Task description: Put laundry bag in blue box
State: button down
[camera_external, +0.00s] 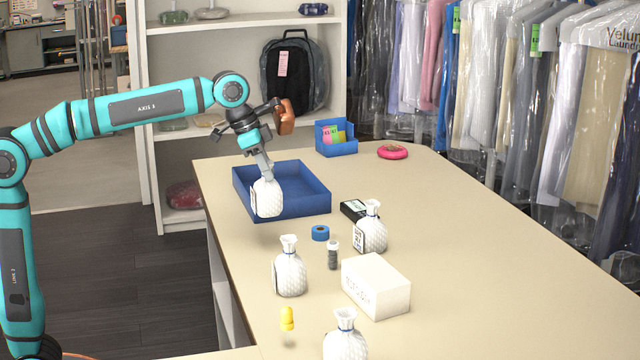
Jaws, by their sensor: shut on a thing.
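My gripper (262,166) is shut on the neck of a white quilted laundry bag (268,199). The bag hangs upright and covers part of the front left of the blue box (312,208). I cannot tell whether it is over the box's inside or just in front of its near wall. The visible inside of the box looks empty. Other white laundry bags stand on the table: one (290,272) near the middle, one (371,232) to its right, and one (345,340) at the bottom edge of the picture.
On the table (480,240) are a white carton (376,286), a blue tape roll (320,233), a dark vial (333,255), a black device (353,209) and a yellow-topped item (288,318). A small blue bin (336,137) and a pink ring (392,152) stand behind. The right side is clear.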

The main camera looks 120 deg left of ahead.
jog(key=s+a, duration=0.5)
jog(key=a, duration=0.4)
jog(key=s+a, duration=0.4)
jog(key=a, duration=0.6)
jog(key=s+a, duration=0.5)
jog(key=a, duration=0.4)
notch_tip(320, 180, down, 9)
jog(key=shift+f, duration=0.15)
jog(key=shift+a+f, duration=0.1)
jog(key=c, duration=1.3)
grip_release()
jog(key=v, duration=1.2)
